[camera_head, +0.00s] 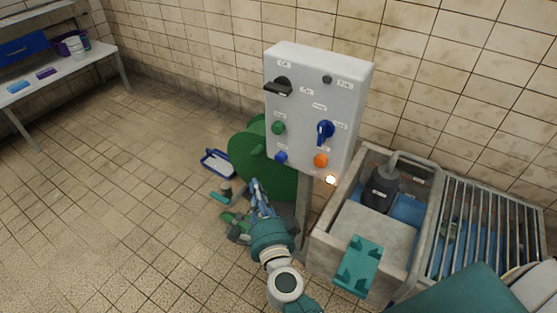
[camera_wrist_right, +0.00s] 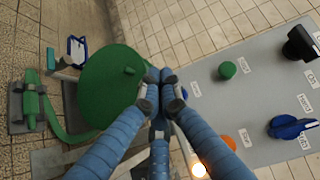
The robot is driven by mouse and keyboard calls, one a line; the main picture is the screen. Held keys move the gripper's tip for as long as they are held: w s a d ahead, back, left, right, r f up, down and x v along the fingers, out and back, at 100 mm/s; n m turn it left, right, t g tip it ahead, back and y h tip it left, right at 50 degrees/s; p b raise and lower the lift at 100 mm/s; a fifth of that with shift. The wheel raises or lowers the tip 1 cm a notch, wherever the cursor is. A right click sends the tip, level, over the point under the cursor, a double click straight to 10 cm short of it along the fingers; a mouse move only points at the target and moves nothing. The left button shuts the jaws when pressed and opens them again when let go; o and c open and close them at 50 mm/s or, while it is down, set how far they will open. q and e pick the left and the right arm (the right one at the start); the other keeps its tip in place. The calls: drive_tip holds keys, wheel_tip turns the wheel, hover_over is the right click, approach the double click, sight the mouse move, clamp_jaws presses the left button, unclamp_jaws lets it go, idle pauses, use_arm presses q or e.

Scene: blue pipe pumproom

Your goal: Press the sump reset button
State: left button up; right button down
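A light grey control panel (camera_head: 305,125) stands on a post. It carries a green button (camera_head: 278,127), a blue button (camera_head: 281,157) below it and an orange button (camera_head: 321,161) to the right. Their small labels are too blurred for me to tell which is the sump reset. My right gripper (camera_head: 256,184) is below and left of the panel, apart from it in the head view. In the right wrist view its blue fingers (camera_wrist_right: 159,80) are together and empty. They cover the blue button's area; the green button (camera_wrist_right: 228,70) and orange button (camera_wrist_right: 228,142) show. My left gripper is not in view.
The panel also has a black handle (camera_head: 278,88), a blue knob (camera_head: 325,132) and a glowing lamp (camera_head: 330,180). A green disc (camera_head: 250,160) stands behind my right gripper. A sump basin (camera_head: 325,240) with a dark pump (camera_head: 381,188) and a grating (camera_head: 490,225) lies right.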

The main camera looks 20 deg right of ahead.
sight(281, 157)
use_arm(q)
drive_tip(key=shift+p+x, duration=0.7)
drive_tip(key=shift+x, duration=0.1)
use_arm(e)
drive_tip(key=w+d, duration=0.5)
drive_tip(key=d, duration=0.1)
drive_tip(key=shift+d, duration=0.2)
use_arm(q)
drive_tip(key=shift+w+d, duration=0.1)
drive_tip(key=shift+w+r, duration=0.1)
use_arm(e)
drive_tip(key=shift+w+d, duration=0.1)
drive_tip(key=shift+d, duration=0.05)
idle(0.4)
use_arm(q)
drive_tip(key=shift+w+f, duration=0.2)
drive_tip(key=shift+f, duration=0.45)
use_arm(e)
drive_tip(key=shift+w+d, duration=0.15)
drive_tip(key=shift+d, duration=0.05)
